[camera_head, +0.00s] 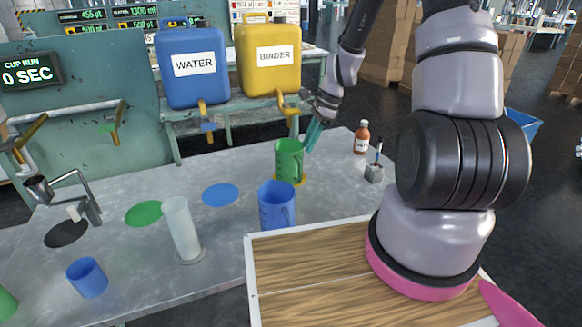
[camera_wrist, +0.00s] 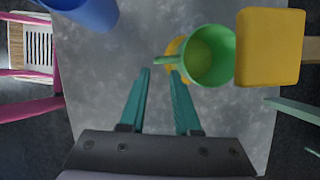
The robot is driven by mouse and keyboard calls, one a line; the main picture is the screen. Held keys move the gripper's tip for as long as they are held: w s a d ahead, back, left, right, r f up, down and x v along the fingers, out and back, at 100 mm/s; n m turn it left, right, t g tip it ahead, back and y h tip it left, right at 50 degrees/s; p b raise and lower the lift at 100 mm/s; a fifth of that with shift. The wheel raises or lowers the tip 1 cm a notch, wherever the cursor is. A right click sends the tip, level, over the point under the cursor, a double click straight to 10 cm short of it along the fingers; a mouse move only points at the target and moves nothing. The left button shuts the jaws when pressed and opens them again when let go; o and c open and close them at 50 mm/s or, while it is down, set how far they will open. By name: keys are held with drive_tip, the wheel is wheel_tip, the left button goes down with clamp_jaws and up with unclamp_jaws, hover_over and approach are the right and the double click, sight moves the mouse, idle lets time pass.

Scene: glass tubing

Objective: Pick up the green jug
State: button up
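The green jug (camera_head: 289,160) stands upright on the grey table, below the yellow binder tank. In the wrist view the green jug (camera_wrist: 210,58) is seen from above, right of and ahead of my fingers, with its handle pointing left. My gripper (camera_head: 313,135) is beside the jug's upper right in the head view. In the wrist view my gripper (camera_wrist: 160,72) is open, its teal fingers apart with nothing between them. The handle lies just beyond the fingertips, nearer the right one. I cannot tell whether that finger touches it.
A blue jug (camera_head: 277,206) stands close in front of the green one. A brown bottle (camera_head: 362,138) and a small holder (camera_head: 374,173) are to the right. A clear cylinder (camera_head: 182,232) and a blue cup (camera_head: 87,279) stand left. The yellow tank (camera_head: 268,80) hangs behind.

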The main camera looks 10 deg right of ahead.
sight(292, 165)
drive_tip(key=shift+m, duration=0.3)
drive_tip(key=x, duration=1.2)
drive_tip(key=shift+s+d+f, duration=0.15)
drive_tip(key=shift+s+f, duration=0.1)
drive_tip(key=shift+f, duration=0.1)
clamp_jaws()
idle(0.7)
